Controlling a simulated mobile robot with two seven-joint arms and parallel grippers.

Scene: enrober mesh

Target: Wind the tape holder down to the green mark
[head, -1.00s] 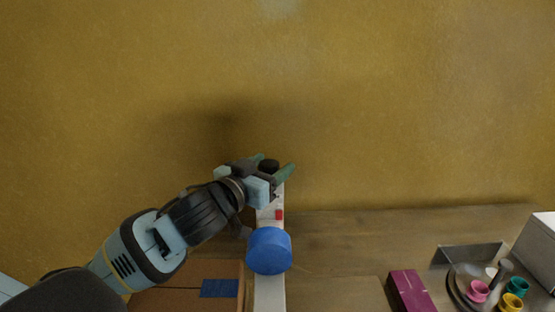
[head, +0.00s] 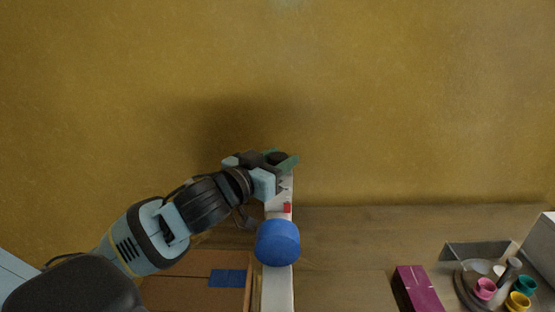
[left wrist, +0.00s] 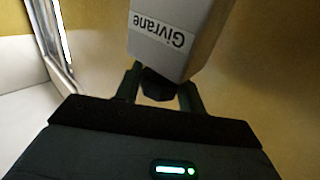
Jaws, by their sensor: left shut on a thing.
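A pale upright column (head: 280,287) stands in the middle of the head view. A blue round piece (head: 278,243), perhaps the tape on its holder, sits at the column's front. A small red mark (head: 287,208) shows just above it; I see no green mark. My left gripper (head: 280,161) is at the column's top, shut on a dark knob (head: 276,157). In the left wrist view the knob (left wrist: 160,84) is between the two fingers, beside the column's end with an upside-down "Givrane" label (left wrist: 161,33). My right gripper is not in view.
A brown box (head: 185,290) with a blue patch (head: 230,278) is left of the column. To the right are a magenta box (head: 418,290) and a round tray (head: 466,290) with coloured cups. The wooden surface (head: 345,245) between is clear.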

